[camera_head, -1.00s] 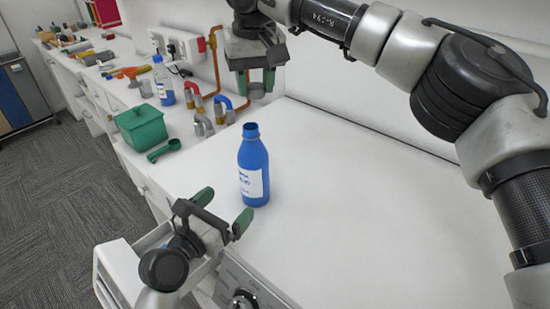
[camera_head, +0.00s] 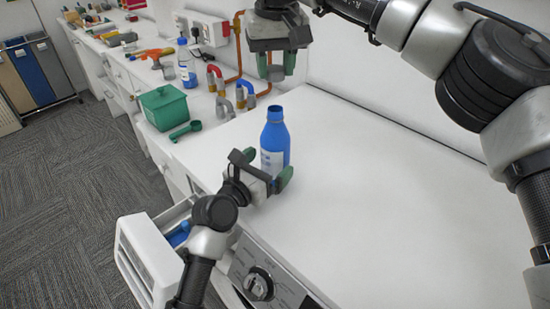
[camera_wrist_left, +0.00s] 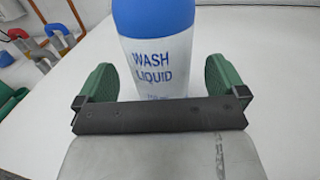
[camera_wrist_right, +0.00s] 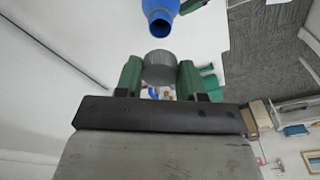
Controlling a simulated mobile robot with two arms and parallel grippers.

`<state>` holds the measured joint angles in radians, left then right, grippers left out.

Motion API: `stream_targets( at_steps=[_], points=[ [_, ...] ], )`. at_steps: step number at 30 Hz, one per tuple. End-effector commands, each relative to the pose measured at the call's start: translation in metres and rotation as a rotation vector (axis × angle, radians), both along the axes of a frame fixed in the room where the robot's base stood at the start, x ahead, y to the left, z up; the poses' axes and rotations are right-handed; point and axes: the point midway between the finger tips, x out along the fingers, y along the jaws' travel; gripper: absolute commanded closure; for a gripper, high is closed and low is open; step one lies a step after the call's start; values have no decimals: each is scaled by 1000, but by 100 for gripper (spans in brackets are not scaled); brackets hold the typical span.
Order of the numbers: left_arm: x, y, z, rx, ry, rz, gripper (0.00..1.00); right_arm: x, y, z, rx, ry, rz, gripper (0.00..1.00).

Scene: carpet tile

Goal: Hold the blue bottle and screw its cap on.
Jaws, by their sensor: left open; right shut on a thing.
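The blue bottle (camera_head: 275,138) stands upright and uncapped on the white top (camera_head: 350,200); its label reads WASH LIQUID in the left wrist view (camera_wrist_left: 157,65). My left gripper (camera_head: 267,167) is open, with its green fingers on either side of the bottle's lower body. In the left wrist view a gap shows between the bottle and the right finger. My right gripper (camera_head: 275,68) is above and behind the bottle, shut on a grey round cap (camera_wrist_right: 159,67). In the right wrist view the bottle's open mouth (camera_wrist_right: 160,24) is beyond the cap, apart from it.
A green box (camera_head: 163,107) and green scoop (camera_head: 186,131) lie on the counter at left, near pipe fittings (camera_head: 242,97) and a clear bottle with a blue cap (camera_head: 187,68). An open drawer (camera_head: 150,260) juts out at front left. The top right of the bottle is clear.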

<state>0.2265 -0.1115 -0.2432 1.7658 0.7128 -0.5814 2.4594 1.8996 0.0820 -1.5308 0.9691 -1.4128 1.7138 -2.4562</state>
Motion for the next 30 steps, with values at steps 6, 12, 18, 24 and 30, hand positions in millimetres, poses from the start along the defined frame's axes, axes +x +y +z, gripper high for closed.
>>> stream_targets(
  at_steps=[6, 12, 18, 24, 30],
  points=[
    [21, -15, 0, 2, -1, 0, 0, 0, 0, 0, 0, 0, 0, 83],
    [25, -18, 0, 1, 0, 1, 0, 0, 0, 0, 0, 0, 0, 83],
    [25, -18, 0, 1, 0, 1, 0, 0, 0, 0, 0, 0, 0, 83],
    [25, -18, 0, 1, 0, 1, 29, 0, 0, 0, 0, 0, 0, 83],
    [25, -18, 0, 1, 0, 1, 60, 0, 0, 0, 0, 0, 0, 83]
  ],
)
